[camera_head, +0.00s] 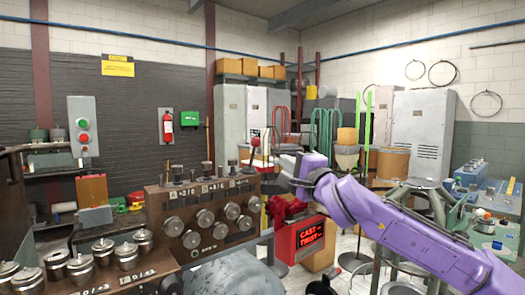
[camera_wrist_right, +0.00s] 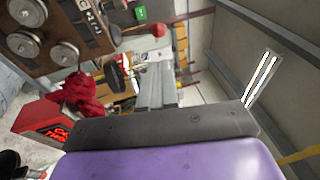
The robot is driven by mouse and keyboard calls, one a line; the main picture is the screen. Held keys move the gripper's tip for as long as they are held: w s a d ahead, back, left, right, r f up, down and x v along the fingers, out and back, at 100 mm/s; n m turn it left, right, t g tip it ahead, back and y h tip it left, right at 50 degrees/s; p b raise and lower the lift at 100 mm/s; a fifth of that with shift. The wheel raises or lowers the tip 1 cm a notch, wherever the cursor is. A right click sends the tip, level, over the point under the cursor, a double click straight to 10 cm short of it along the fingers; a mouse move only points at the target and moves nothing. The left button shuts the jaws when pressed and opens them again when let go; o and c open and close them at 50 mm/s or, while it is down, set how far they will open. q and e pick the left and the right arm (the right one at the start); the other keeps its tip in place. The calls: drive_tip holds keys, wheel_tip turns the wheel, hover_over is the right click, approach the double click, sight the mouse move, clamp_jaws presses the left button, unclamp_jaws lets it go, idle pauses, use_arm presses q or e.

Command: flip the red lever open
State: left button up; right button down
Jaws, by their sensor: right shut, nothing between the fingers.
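The red lever's ball knob (camera_head: 255,142) stands on a thin dark stem at the right end of the brown coiler machine's top. In the right wrist view the red knob (camera_wrist_right: 158,30) appears just beyond my fingertips, with a visible gap. My right gripper (camera_head: 272,159) reaches in from the right and sits just right of and slightly below the knob in the head view. Its grey fingers (camera_wrist_right: 156,72) are shut together with nothing between them. My left gripper is not in view.
The coiler body (camera_head: 160,205) carries several round metal knobs on its front. A red cloth-like bundle (camera_head: 285,208) and a red sign box (camera_head: 300,240) are below my right gripper. A blue-topped bench (camera_head: 498,200) stands at right. Metal cylinders (camera_head: 103,250) line the front left.

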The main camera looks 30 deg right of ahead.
drive_tip(key=shift+w, duration=0.1)
drive_tip(key=p, duration=0.3)
approach(258, 143)
drive_tip(key=x, duration=0.7)
drive_tip(key=shift+f, duration=0.1)
